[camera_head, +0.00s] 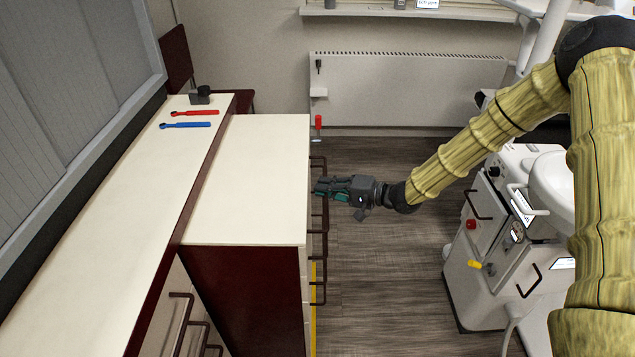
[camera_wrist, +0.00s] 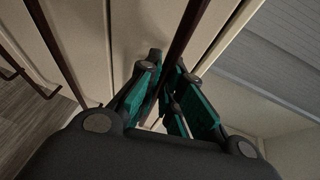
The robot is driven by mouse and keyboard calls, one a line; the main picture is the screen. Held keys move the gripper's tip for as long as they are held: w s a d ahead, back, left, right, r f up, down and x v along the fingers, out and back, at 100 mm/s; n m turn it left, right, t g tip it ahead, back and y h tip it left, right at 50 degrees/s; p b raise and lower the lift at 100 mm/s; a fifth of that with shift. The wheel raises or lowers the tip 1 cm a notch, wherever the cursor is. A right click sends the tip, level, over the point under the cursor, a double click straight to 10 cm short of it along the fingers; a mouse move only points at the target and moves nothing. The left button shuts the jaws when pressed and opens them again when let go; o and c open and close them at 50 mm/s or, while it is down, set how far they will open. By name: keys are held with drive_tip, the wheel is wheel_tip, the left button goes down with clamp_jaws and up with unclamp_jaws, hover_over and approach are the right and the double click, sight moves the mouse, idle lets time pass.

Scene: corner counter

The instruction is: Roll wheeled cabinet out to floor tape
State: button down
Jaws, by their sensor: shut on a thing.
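The wheeled cabinet (camera_head: 250,180) has a cream top, a dark red side and a front with several dark bar handles facing right. It stands against the longer counter. My gripper (camera_head: 319,189) is at the cabinet's front, at one of the upper handles. In the wrist view, its green-padded fingers (camera_wrist: 168,92) are shut around a dark handle bar (camera_wrist: 186,38). The yellow floor tape (camera_head: 313,300) shows as a thin strip along the cabinet's lower front edge; the cabinet hides some of it. The wheels are out of sight.
The long counter (camera_head: 100,210) carries a red wrench (camera_head: 195,113), a blue wrench (camera_head: 190,125) and a small black object (camera_head: 200,96). A white wheeled machine (camera_head: 500,240) stands at right. Bare wooden floor (camera_head: 385,275) lies between. A radiator (camera_head: 400,90) is on the back wall.

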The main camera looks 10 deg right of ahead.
drive_tip(key=shift+d+f, duration=0.1)
drive_tip(key=shift+d, duration=0.25)
drive_tip(key=c, duration=1.6)
unclamp_jaws()
drive_tip(key=shift+o, duration=0.2)
drive_tip(key=v, duration=1.2)
drive_tip(key=shift+s+a, duration=0.1)
